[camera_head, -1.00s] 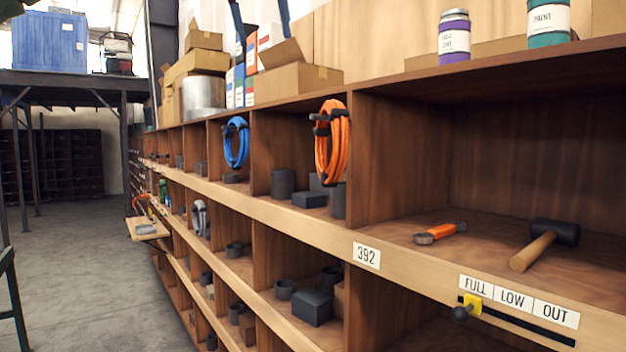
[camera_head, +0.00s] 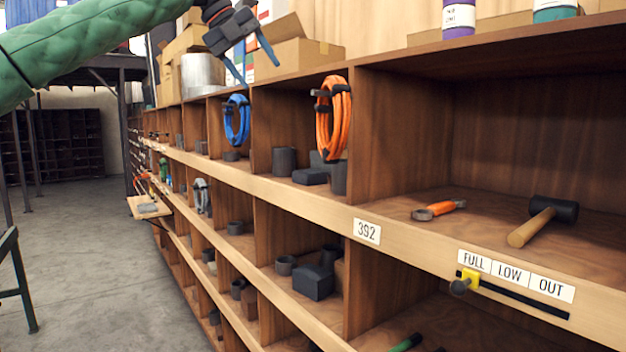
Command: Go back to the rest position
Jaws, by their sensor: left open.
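My left gripper (camera_head: 248,66) hangs at the end of my green padded left arm (camera_head: 90,45), which comes in from the upper left. Its two thin dark fingers are spread apart, pointing down, with nothing between them. In the picture it lies over the cardboard boxes on top of the shelf and above the blue hose coil (camera_head: 237,120). I cannot tell its exact distance from the shelf. My right gripper is not in view.
A long wooden shelf unit (camera_head: 310,212) runs along the right. Its near compartment holds an orange-handled tool (camera_head: 440,209) and a mallet (camera_head: 543,220). An orange hose coil (camera_head: 332,118) hangs farther along. A yellow slider (camera_head: 470,278) sits by FULL. The floor (camera_head: 100,260) at left is open.

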